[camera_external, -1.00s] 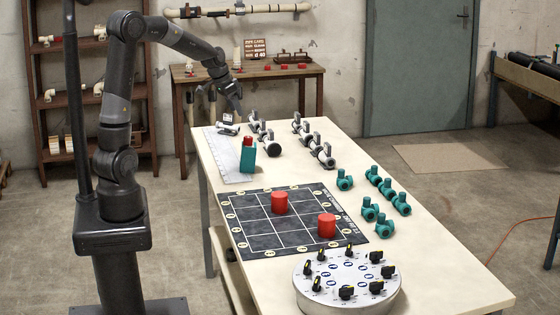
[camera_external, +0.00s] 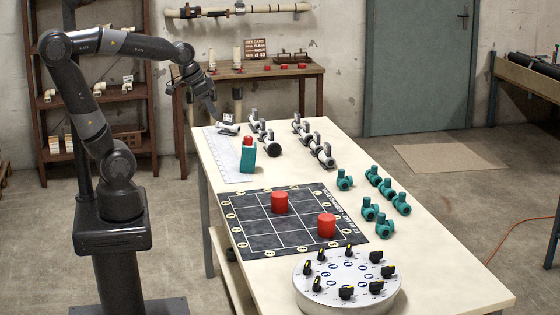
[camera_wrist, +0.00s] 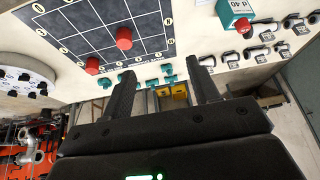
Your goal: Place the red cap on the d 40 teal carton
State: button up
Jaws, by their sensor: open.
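The teal carton (camera_external: 247,158) stands upright near the far left of the long table. A small red cap (camera_external: 248,141) sits on its top. In the wrist view the teal carton (camera_wrist: 228,12) shows at the upper right with a "d 40" label, and the red cap (camera_wrist: 242,25) shows against its end. My gripper (camera_external: 212,108) is up and to the left of the carton, apart from it. In the wrist view my gripper (camera_wrist: 162,73) has its fingers spread with nothing between them.
Two larger red cylinders (camera_external: 279,203) stand on the black grid mat (camera_external: 262,230). A round dial plate (camera_external: 330,303) is at the front. Teal valves (camera_external: 344,180) and grey pipe fittings (camera_external: 302,126) stand on the table. More red caps (camera_external: 269,68) lie on the back bench.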

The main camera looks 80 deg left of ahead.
jog(key=s+d+f, duration=0.1)
jog(key=s+d, duration=0.4)
jog(key=s, duration=0.3)
jog(key=shift+d+m+h, duration=0.15)
jog(key=shift+m+h, duration=0.15)
dwell(0.7)
